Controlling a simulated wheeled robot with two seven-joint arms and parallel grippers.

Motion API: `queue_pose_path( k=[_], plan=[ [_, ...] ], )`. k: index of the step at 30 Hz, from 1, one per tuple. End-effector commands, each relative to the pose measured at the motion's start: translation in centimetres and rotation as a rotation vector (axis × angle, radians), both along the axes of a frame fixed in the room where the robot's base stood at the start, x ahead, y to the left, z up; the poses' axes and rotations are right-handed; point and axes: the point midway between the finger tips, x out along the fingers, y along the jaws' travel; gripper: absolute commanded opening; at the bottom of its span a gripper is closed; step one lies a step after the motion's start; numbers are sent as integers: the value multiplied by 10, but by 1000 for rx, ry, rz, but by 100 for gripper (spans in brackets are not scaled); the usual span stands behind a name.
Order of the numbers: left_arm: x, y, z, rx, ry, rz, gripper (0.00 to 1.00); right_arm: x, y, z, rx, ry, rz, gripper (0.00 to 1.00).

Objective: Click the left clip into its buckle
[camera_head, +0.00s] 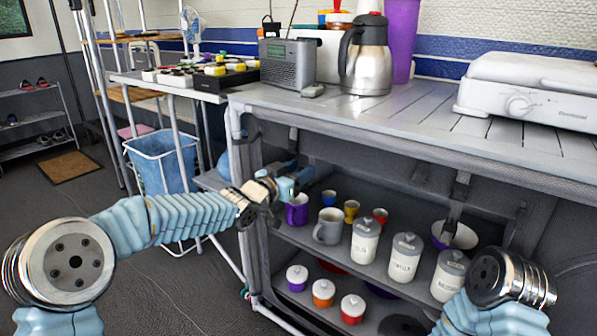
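My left gripper (290,182) reaches in from the left to the upper left of the open shelf front. It is at the lower end of a short dark strap (293,138) that hangs from the counter's underside. The left clip and its buckle cannot be made out there, as the gripper covers that spot. Whether its fingers are apart or closed on something is unclear. A second dark strap with a clip (461,187) hangs further right, in front of the shelf.
The upper shelf holds a purple mug (297,212), a grey mug (328,227) and white canisters (406,260). Lidded jars (323,292) stand below. The counter (400,112) above carries a radio (287,63), a steel jug (366,60) and a white stove (530,92). A blue bin (165,165) stands left.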

Motion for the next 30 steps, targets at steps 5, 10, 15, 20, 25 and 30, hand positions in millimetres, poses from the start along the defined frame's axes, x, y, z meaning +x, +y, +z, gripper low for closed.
queue_pose_path(
  k=[5, 10, 15, 20, 25, 30],
  plan=[
    [0, 0, 0, 0, 0, 0, 47, 0, 0, 0, 0, 0, 0, 37],
    [-10, 9, 1, 0, 0, 2, 47, 0, 0, 0, 0, 0, 0, 37],
    [-40, 32, 1, 1, -1, 4, 47, 0, 0, 0, 0, 0, 0, 37],
    [-73, 55, 1, 1, 1, 4, 47, 0, 0, 2, 0, 0, 0, 37],
    [-99, 73, 1, 1, -1, 3, 47, 0, 0, 5, 0, 1, 0, 37],
    [-111, 80, 0, 0, 0, 0, 47, 0, 0, 5, 0, 1, 0, 37]
  ],
)
